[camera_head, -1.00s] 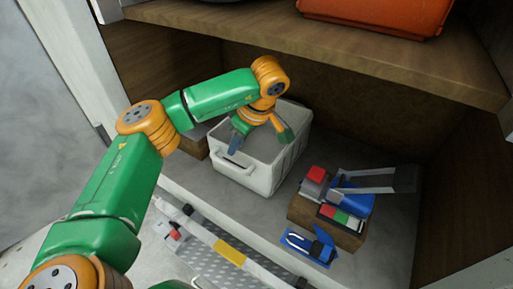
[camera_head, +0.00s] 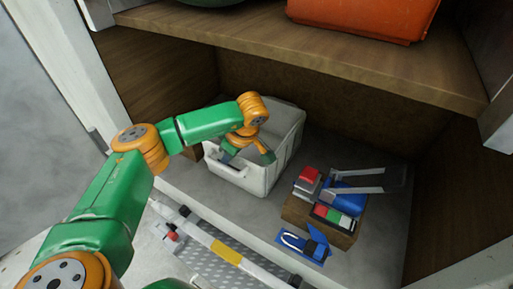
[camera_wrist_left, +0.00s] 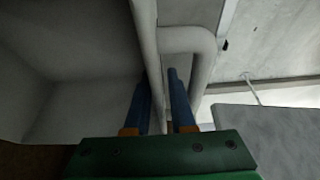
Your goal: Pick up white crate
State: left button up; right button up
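The white crate (camera_head: 281,160) stands upright on the floor of the lower compartment, and its handle side faces me. My left gripper (camera_head: 246,158) reaches down at the crate's near-left wall. In the left wrist view its blue fingers (camera_wrist_left: 161,100) are apart. The crate's rim (camera_wrist_left: 146,35) runs between them, with one finger on the inner side and the other by the handle (camera_wrist_left: 205,55). The fingertips are partly hidden by the crate in the head view. I cannot tell whether they touch it. My right gripper is not in view.
A wooden box (camera_head: 296,211) with red, green and blue items stands right of the crate. A blue tool (camera_head: 305,245) lies before it. A wooden shelf (camera_head: 300,55) with an orange case (camera_head: 365,18) hangs above. A yellow-and-white bar (camera_head: 226,252) lies in front.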

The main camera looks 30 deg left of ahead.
pick_arm(q)
grip_shut()
dwell(1.5)
